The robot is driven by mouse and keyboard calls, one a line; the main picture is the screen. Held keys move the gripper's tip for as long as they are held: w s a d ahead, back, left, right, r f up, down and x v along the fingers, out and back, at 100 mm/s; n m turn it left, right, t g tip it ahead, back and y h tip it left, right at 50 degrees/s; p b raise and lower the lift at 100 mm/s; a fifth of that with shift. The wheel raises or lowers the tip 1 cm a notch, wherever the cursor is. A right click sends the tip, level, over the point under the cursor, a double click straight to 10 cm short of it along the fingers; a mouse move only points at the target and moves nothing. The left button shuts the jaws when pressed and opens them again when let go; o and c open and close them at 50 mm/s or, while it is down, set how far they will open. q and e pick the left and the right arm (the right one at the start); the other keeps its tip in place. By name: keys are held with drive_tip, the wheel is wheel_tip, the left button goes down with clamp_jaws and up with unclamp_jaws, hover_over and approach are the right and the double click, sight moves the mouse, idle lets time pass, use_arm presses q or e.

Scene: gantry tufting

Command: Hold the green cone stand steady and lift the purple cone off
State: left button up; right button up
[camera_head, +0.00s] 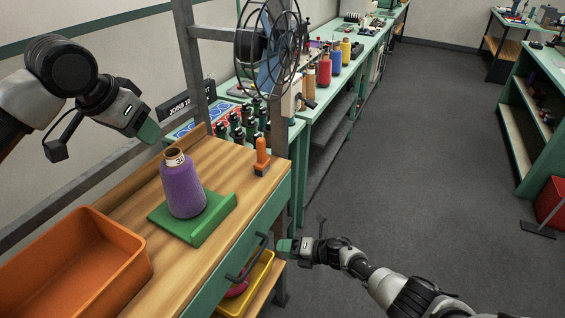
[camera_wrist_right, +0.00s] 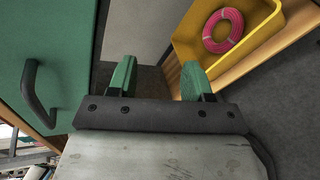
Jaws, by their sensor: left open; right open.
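The purple cone (camera_head: 183,188) stands upright on the green cone stand (camera_head: 211,220), which sits on the wooden bench top (camera_head: 222,160). My left gripper (camera_head: 150,134) is open and empty, above and to the left of the cone, apart from it. My right gripper (camera_head: 287,247) is open and empty, off the bench's front side near the drawer handle. In the right wrist view its two green fingers (camera_wrist_right: 158,78) are spread with nothing between them. The cone and stand are not in the right wrist view.
An orange bin (camera_head: 75,265) sits at the bench's near left. An orange-handled tool (camera_head: 261,156) stands right of the cone. The drawer handle (camera_wrist_right: 38,95) juts out near my right gripper. A yellow tray (camera_wrist_right: 245,40) with a pink coil (camera_wrist_right: 223,30) lies below. A metal post stands behind.

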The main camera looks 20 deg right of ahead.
sight(233, 194)
drive_tip(key=w+r+n+g, duration=0.1)
drive_tip(key=r+n, duration=0.2)
drive_tip(key=w+d+r+n+g, duration=0.1)
drive_tip(key=w+r+n+g, duration=0.1)
drive_tip(key=r+n, duration=0.1)
drive_tip(key=w+r+n+g, duration=0.1)
drive_tip(key=r+n, duration=0.2)
drive_tip(key=shift+w+d+r+n+g+y, duration=0.25)
drive_tip(key=shift+r+n+g+y, duration=0.05)
drive_tip(key=shift+r+n+y, duration=0.1)
drive_tip(key=w+d+r+n+g+h, duration=0.2)
drive_tip(key=d+r+n+g+h, duration=0.2)
drive_tip(key=r+n, duration=0.75)
drive_tip(key=a+r+n+g+h, duration=0.1)
drive_tip(key=a+r+n+h, duration=0.2)
drive_tip(key=a+r+n, duration=0.45)
drive_tip(key=s+a, duration=0.1)
drive_tip(key=a, duration=0.2)
drive_tip(key=s+a+n, duration=0.1)
drive_tip(key=a, duration=0.2)
drive_tip(key=s+a+n, duration=0.1)
drive_tip(key=a, duration=0.2)
drive_tip(key=shift+s+r, duration=0.1)
drive_tip(key=shift+s, duration=0.1)
drive_tip(key=x, duration=0.3)
drive_tip(key=shift+s+a, duration=0.1)
drive_tip(key=shift+a, duration=0.3)
drive_tip(key=shift+x, duration=0.9)
